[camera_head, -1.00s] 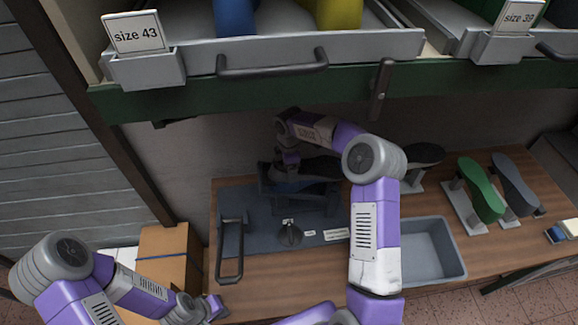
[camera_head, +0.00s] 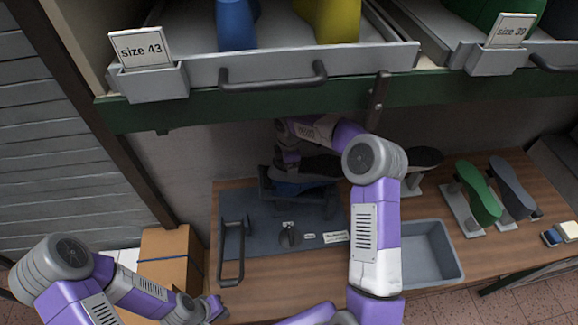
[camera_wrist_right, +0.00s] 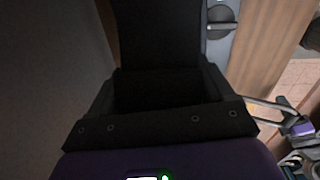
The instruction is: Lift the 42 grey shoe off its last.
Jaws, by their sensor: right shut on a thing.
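A dark shoe (camera_head: 322,165) is at the jack on the bench, its sole side up, partly hidden by my right arm. Blue (camera_head: 288,188), which looks like the last, shows just below it; I cannot tell whether the two touch. My right gripper (camera_head: 287,165) is at the shoe's left end, its fingers mostly hidden. In the right wrist view, a near-black surface (camera_wrist_right: 158,45) fills the space in front of the right gripper (camera_wrist_right: 158,90), which is shut on it. My left gripper (camera_head: 216,308) is low at the left, away from the shoe; its jaws are too small to read.
A grey bin (camera_head: 430,255) stands on the bench to the right. A green shoe form (camera_head: 478,190) and dark ones (camera_head: 512,185) stand beyond it. A shelf drawer with a handle (camera_head: 272,76) overhangs the bench. A cardboard box (camera_head: 168,255) is at the left.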

